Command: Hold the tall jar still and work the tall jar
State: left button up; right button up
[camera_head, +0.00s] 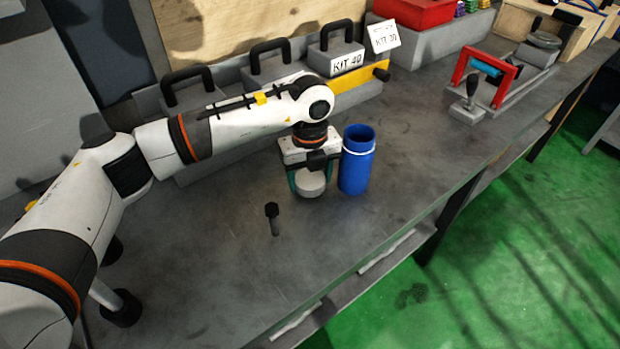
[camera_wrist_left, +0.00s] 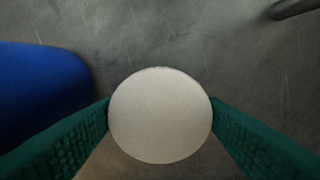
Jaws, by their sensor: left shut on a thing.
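The tall jar (camera_head: 356,165) is a blue cylinder with a white ring near its top, standing upright on the grey bench. Part of a blue thing, which looks like this jar, shows at the left of the left wrist view (camera_wrist_left: 40,88). My left gripper (camera_head: 309,186) is just left of the jar, pointing down, its green fingers shut on a white round piece (camera_head: 311,180). In the left wrist view the piece's pale flat face (camera_wrist_left: 160,115) sits between both fingers. I cannot tell whether it is a lid or touches the bench. My right gripper is not in view.
A black-headed bolt-like part (camera_head: 273,215) stands on the bench in front of the left gripper. Grey kit blocks with black handles (camera_head: 335,52) line the back. A red-framed fixture (camera_head: 485,75) is at the far right. The bench right of the jar is clear.

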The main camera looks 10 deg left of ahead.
aim_at(310, 179)
pick_arm(q)
jog(key=shift+f, duration=0.7)
jog(key=shift+f, duration=0.15)
jog(key=o, duration=0.8)
jog(key=shift+c, duration=0.2)
notch_tip(310, 179, up, 12)
jog(key=shift+b, duration=0.3)
